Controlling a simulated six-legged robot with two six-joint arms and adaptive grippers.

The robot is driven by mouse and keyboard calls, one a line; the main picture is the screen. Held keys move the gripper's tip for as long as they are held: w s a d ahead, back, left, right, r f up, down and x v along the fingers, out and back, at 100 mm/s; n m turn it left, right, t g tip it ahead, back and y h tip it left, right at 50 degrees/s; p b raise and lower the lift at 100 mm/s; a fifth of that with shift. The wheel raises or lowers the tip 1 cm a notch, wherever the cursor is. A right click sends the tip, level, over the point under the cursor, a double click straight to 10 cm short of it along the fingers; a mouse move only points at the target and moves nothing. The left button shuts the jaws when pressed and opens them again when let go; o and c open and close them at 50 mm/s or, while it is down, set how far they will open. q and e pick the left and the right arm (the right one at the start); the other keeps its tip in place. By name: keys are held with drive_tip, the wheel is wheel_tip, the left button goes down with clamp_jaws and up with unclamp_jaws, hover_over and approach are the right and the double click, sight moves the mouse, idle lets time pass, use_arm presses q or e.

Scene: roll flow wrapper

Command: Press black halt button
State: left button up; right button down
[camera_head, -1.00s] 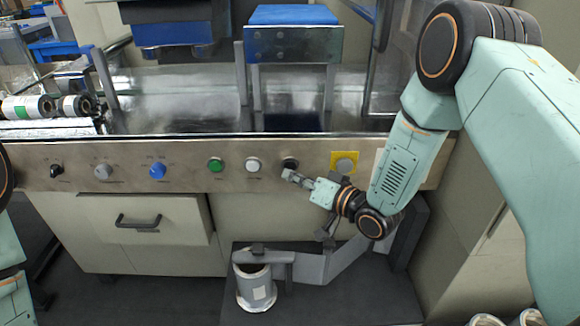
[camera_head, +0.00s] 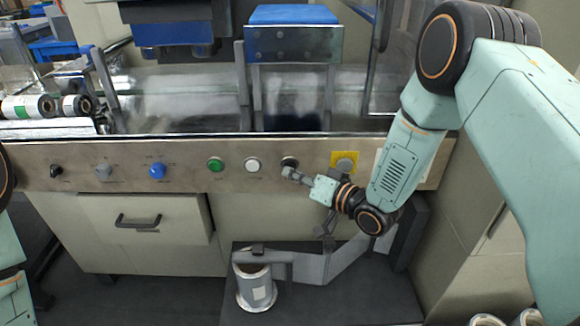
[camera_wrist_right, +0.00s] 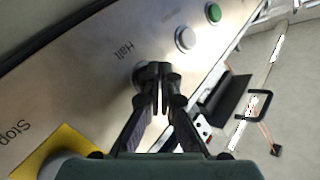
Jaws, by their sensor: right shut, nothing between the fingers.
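The black halt button (camera_head: 290,161) sits on the metal control panel, between the white button and the yellow plate. My right gripper (camera_head: 287,172) is shut and empty, with its fingertips at the lower edge of the button. In the right wrist view the closed fingertips (camera_wrist_right: 158,70) overlap the halt button (camera_wrist_right: 140,72) below the "Halt" label and hide part of it. I cannot tell whether they touch it or whether it is pushed in. My left gripper is out of view.
A green button (camera_head: 215,164) and a white button (camera_head: 253,164) are to the left on the panel. A grey button on a yellow plate (camera_head: 344,162), labelled "Stop" in the wrist view, is to the right. A drawer handle (camera_head: 138,221) sticks out below.

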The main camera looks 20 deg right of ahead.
drive_tip(key=shift+w+d, duration=0.15)
drive_tip(key=shift+w, duration=0.3)
idle(1.0)
drive_tip(key=shift+s+a+p, duration=0.25)
drive_tip(key=shift+s+p, duration=0.1)
drive_tip(key=shift+s, duration=0.5)
drive_tip(key=s, duration=0.2)
drive_tip(key=s+a+p, duration=0.1)
drive_tip(key=s, duration=0.1)
drive_tip(key=shift+s+a+p, duration=0.2)
drive_tip(key=shift+s+p, duration=0.1)
drive_tip(key=shift+s, duration=0.1)
idle(0.6)
